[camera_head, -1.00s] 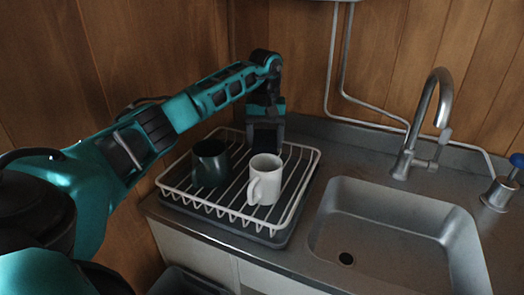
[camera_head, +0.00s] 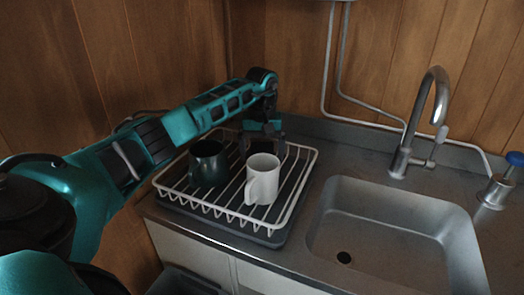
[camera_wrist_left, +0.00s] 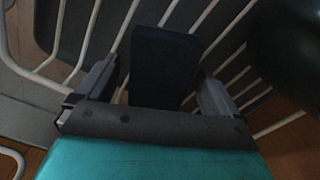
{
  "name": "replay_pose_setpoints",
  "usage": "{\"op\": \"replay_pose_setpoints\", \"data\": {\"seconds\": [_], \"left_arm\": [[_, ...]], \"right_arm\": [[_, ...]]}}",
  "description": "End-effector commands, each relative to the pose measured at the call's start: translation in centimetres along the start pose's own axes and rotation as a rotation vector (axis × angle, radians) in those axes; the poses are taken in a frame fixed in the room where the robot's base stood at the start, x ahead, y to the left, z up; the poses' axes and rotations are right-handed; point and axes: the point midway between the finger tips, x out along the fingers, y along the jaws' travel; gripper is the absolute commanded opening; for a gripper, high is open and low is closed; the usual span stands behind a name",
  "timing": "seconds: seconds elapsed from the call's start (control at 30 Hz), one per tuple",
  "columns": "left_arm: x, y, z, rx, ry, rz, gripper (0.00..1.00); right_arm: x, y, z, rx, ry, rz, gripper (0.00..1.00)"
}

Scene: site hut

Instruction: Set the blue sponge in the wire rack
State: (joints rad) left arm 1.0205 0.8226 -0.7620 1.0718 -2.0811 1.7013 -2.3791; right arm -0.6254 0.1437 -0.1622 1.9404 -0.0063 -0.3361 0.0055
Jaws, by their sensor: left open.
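The blue sponge (camera_wrist_left: 163,65) shows in the left wrist view as a very dark blue block between the two fingers of my left gripper (camera_wrist_left: 155,88). The fingers are open, with a gap visible on each side of the sponge. The sponge is at the white wire rack (camera_wrist_left: 205,20), with rack wires around and behind it. In the head view the left gripper (camera_head: 263,146) points down into the back of the rack (camera_head: 300,190), behind the white mug. The sponge is hard to make out there. My right gripper is not in view.
The sink (camera_head: 400,225) and tap (camera_head: 430,110) are to the right. Wood-panelled walls stand close behind and left.

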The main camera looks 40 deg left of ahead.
Motion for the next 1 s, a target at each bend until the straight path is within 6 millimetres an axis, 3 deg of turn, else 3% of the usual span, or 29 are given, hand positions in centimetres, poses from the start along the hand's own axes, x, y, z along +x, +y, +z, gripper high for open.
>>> {"op": "replay_pose_setpoints", "data": {"seconds": [0.33, 0.7, 1.0], "left_arm": [[-1.2, 0.0, -0.1, 0.0, 0.003, 0.001, 0.95], [-8.9, 0.1, -0.1, -0.001, 0.004, 0.002, 0.95], [-12.2, 0.0, 0.0, 0.0, 0.0, 0.0, 0.95]], "right_arm": [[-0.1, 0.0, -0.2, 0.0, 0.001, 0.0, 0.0], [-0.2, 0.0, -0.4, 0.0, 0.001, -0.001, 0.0], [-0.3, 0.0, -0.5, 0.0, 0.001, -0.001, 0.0]]}}
